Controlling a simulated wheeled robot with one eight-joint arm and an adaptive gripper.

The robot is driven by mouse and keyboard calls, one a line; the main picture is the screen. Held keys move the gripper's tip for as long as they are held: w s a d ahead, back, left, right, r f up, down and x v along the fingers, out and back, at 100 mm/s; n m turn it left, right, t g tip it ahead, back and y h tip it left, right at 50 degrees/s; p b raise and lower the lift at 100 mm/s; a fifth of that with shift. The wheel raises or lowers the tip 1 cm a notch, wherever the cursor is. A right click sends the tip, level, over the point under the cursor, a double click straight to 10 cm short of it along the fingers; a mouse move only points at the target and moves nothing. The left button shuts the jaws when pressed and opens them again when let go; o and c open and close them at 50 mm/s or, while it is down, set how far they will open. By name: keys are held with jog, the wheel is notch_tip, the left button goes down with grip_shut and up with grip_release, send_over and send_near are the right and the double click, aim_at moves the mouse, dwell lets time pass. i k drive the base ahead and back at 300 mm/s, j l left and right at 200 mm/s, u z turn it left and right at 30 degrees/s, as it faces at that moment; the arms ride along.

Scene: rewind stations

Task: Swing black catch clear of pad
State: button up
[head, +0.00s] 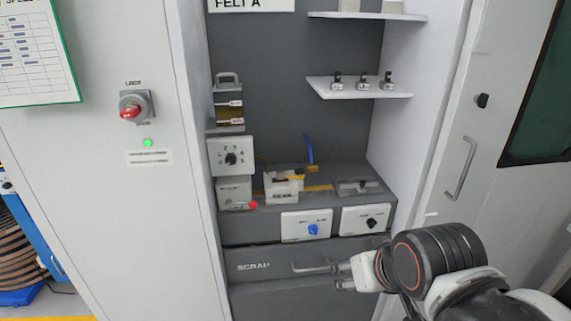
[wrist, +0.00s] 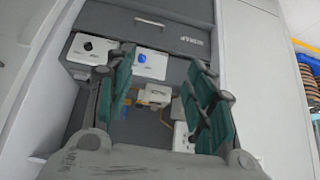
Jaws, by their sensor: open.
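I cannot pick out the black catch or the pad for certain. A low grey fixture with dark parts (head: 358,187) lies on the right of the bench, too small to read. A white splicing block (head: 281,188) with yellow on top sits mid-bench, a red knob (head: 253,205) to its left. The white block also shows between my fingers in the wrist view (wrist: 155,95). My gripper (head: 318,277) is open and empty in front of the SCRAP drawer, below and in front of the bench. Its green-padded fingers stand wide apart in the wrist view (wrist: 163,65).
A SCRAP drawer front (head: 265,266) lies below the bench. Panels with a blue knob (head: 306,225) and a black knob (head: 365,219) line the bench front. A blue lever (head: 309,150) stands behind the block. A shelf (head: 360,91) holds three small dark-topped items. Side walls enclose the bay.

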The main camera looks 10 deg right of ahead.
aim_at(299, 172)
jog(key=i+j, duration=0.1)
jog(key=i, duration=1.2)
jog(key=l+z, duration=0.05)
